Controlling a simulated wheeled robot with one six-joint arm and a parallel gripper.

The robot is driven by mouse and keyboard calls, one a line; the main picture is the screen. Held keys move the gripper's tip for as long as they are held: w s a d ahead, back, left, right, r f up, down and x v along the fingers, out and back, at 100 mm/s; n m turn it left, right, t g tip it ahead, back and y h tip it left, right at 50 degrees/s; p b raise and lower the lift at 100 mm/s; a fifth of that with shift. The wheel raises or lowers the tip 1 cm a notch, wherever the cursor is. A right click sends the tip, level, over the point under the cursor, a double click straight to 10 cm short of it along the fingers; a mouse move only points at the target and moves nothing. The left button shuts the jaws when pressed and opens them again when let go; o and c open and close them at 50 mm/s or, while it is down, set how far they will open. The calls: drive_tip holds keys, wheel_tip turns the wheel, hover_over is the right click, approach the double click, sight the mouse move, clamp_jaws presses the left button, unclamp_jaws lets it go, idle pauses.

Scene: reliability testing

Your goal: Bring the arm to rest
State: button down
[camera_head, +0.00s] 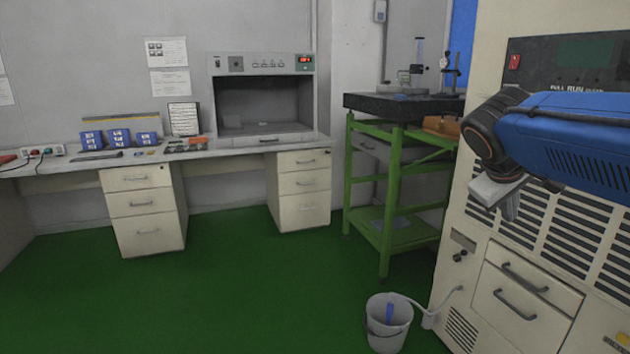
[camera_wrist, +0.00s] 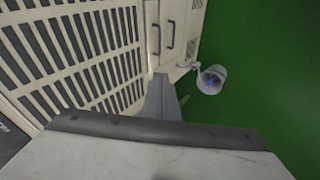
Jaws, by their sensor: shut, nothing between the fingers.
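My arm reaches in from the right edge in the head view, its blue link in front of the large cream cabinet (camera_head: 470,215). My gripper (camera_head: 512,212) hangs below the dark wrist joint, beside the cabinet's slatted vents. Its fingers are together with nothing visible between them. In the wrist view the closed grey fingers (camera_wrist: 163,98) point toward the cabinet's lower drawers and the green floor. The fingers appear apart from the cabinet, though the exact gap is hard to tell.
A white bucket (camera_head: 389,322) with a blue item inside stands on the green floor, a hose running to the cabinet. A green-framed table (camera_head: 397,160) stands behind. A desk (camera_head: 230,150) with a grey oven-like unit (camera_head: 262,62) lines the back wall. The middle floor is clear.

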drive_tip(key=s+a+f+m+y, duration=0.1)
drive_tip(key=s+a+f+y, duration=0.1)
drive_tip(key=s+f, duration=0.4)
drive_tip(key=s+a+f+m+y, duration=0.1)
drive_tip(key=s+a+f+y, duration=0.1)
drive_tip(key=s+a+f, duration=0.3)
drive_tip(key=s+a+f+m+y, duration=0.1)
drive_tip(key=s+a+f+y, duration=0.1)
drive_tip(key=s+f, duration=0.5)
wheel_tip(320, 180, down, 2)
drive_tip(key=shift+s+a+f, duration=0.25)
drive_tip(key=shift+s+a, duration=0.15)
drive_tip(key=shift+a, duration=0.5)
